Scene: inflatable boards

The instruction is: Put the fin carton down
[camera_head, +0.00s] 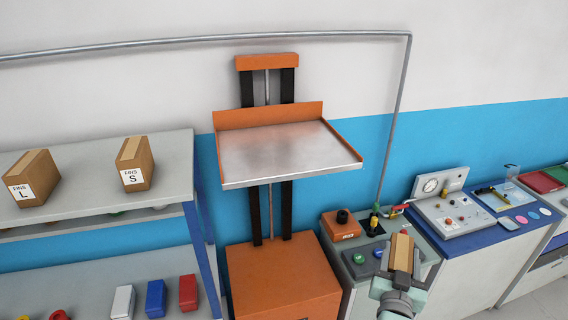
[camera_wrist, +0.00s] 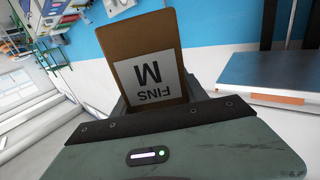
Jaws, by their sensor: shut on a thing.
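My gripper (camera_head: 399,272) is at the lower right in the head view, over the front of the grey bench. It is shut on a brown fin carton (camera_head: 402,248). In the wrist view the carton (camera_wrist: 139,38) shows a white label reading "FINS M", upside down in the picture. Two other fin cartons stand on the grey shelf top (camera_head: 80,190) at the left: the L carton (camera_head: 40,172) and the S carton (camera_head: 141,163), with bare space between them.
An orange lift with an empty metal platform (camera_head: 285,150) stands between the shelf and the bench. A grey pipe (camera_head: 397,120) runs down the wall to the bench. A pump (camera_head: 341,224) and a gauge panel (camera_head: 440,190) stand near my gripper. Coloured blocks (camera_head: 155,297) lie on the lower shelf.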

